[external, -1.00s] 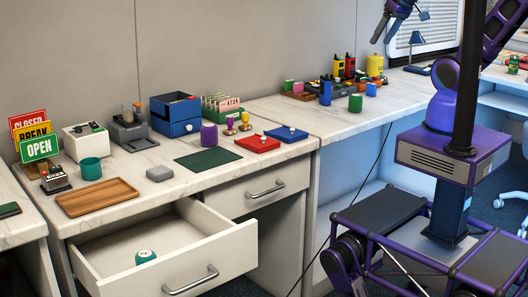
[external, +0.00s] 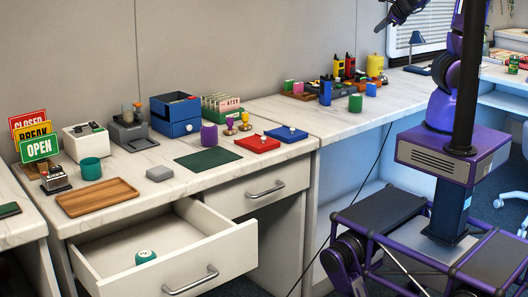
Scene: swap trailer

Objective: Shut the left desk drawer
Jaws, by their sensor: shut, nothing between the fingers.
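The left desk drawer (external: 222,259) is pulled out from the white desk. Its front faces right and toward the camera, with a metal bar handle (external: 190,281). A teal and white round item (external: 145,257) lies inside near its front. My gripper (external: 381,27) is at the top of the external view, above the far desk and well away from the drawer. It is shut and empty. Part of my arm is cut off by the top edge.
A second drawer (external: 262,190) to the right is shut. A wooden tray (external: 98,197), a teal mug (external: 90,168) and a green mat (external: 208,159) lie on the desktop. A dark cable hangs by the desk's right side. My base stands at the right.

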